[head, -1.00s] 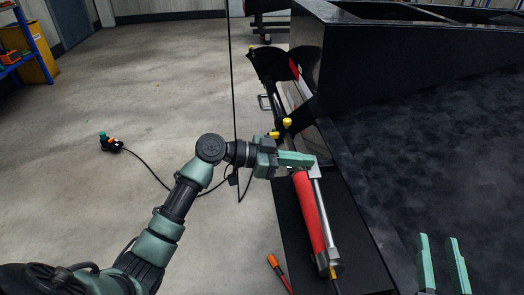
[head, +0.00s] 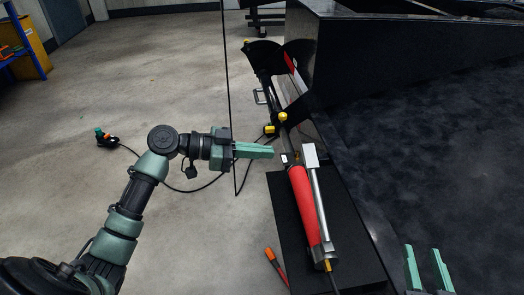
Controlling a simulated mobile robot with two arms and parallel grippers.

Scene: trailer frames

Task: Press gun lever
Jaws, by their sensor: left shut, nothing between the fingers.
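The grease gun has a red barrel (head: 303,205) and lies lengthwise on a black ledge. Its silver lever (head: 319,195) runs along the barrel's right side, with a wider block at the far end. My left gripper (head: 272,152) is shut and empty, its green fingers pointing right. Its tips are just left of the gun's head, apart from the lever. My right gripper (head: 427,270) shows only as two green fingers at the bottom right, spread apart with nothing between them.
A yellow-capped fitting (head: 283,118) stands beyond the gun. An orange-handled tool (head: 275,264) lies by the ledge's left edge. A thin black pole (head: 227,80) rises left of the gun. A cabled orange-and-green device (head: 106,138) lies on open floor. The dark trailer bed (head: 430,150) fills the right.

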